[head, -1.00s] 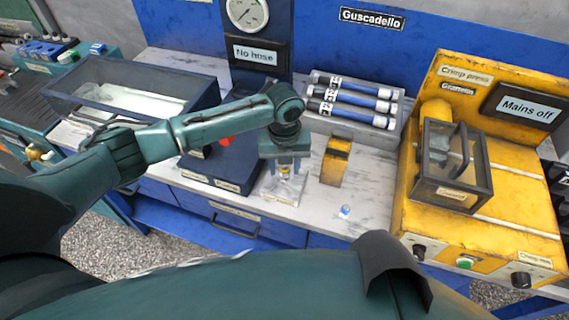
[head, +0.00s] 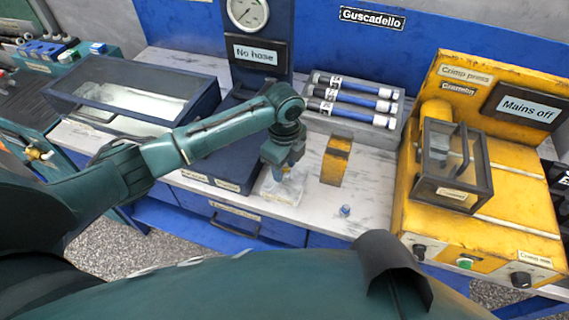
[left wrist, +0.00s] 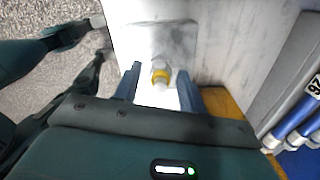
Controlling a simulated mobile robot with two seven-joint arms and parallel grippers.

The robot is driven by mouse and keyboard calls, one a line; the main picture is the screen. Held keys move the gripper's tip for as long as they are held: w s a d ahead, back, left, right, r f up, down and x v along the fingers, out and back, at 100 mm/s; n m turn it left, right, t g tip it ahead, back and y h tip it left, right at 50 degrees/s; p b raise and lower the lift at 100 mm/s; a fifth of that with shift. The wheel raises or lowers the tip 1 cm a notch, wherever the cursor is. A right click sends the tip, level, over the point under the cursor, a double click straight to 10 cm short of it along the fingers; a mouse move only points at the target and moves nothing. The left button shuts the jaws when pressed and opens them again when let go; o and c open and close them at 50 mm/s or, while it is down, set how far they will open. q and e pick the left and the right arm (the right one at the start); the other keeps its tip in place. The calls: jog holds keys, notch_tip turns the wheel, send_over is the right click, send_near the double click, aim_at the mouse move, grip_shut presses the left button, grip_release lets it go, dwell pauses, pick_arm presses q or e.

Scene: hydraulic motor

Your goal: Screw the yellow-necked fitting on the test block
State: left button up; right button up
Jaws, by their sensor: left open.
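The yellow-necked fitting (left wrist: 160,75) stands on the test block (left wrist: 172,34), a pale plate on the bench, in the left wrist view. Its yellow ring sits below a pale tip. My left gripper (left wrist: 165,88) is open, with one blue-grey finger on each side of the fitting. I see a gap to the fingers, so it is not clamped. In the head view my left gripper (head: 284,168) points down over the test block (head: 283,191) and hides most of the fitting. How far the fitting is screwed in cannot be seen. My right gripper is not in view.
A yellow block (head: 335,163) stands close to the right of the gripper. A small blue-topped piece (head: 345,211) is on the bench in front. A grey rack of blue hoses (head: 350,105) is behind. The yellow crimp press (head: 480,225) fills the right.

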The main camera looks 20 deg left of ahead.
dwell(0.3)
pick_arm(q)
jog(key=n, duration=0.4)
jog(key=shift+n, duration=0.3)
jog(key=n, duration=0.4)
jog(key=shift+n, duration=0.4)
grip_shut()
jog(key=m, duration=0.3)
jog(key=shift+f+m, duration=0.1)
jog(key=shift+m, duration=1.4)
